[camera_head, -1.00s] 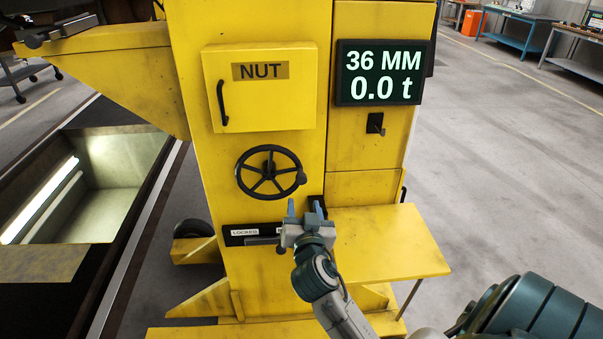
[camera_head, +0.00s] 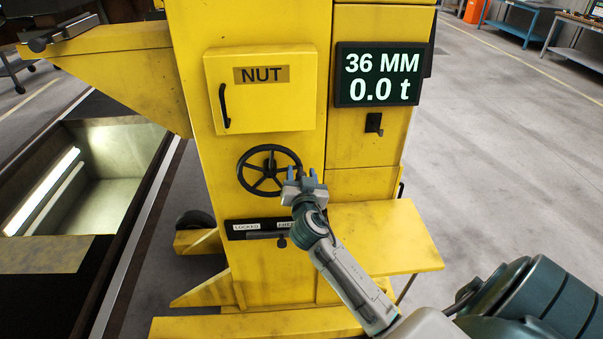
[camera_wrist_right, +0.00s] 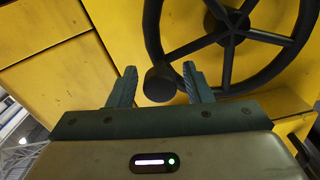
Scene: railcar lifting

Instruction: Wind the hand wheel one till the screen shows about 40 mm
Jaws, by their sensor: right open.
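The black hand wheel (camera_head: 252,180) is on the front of the yellow stand, below the box marked NUT. In the right wrist view the wheel (camera_wrist_right: 228,42) fills the upper right, and its round knob (camera_wrist_right: 160,82) lies between my two fingers. My right gripper (camera_head: 305,177) is open at the wheel's lower right, its fingers (camera_wrist_right: 160,88) either side of the knob with gaps showing. The screen (camera_head: 382,75) reads 36 MM and 0.0 t. My left gripper is not in view.
A yellow box (camera_head: 262,105) with a black handle is above the wheel. A slide bar with a LOCKED label (camera_head: 246,226) is below it. A yellow shelf (camera_head: 385,240) juts out at the lower right. An open pit (camera_head: 95,165) is at the left.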

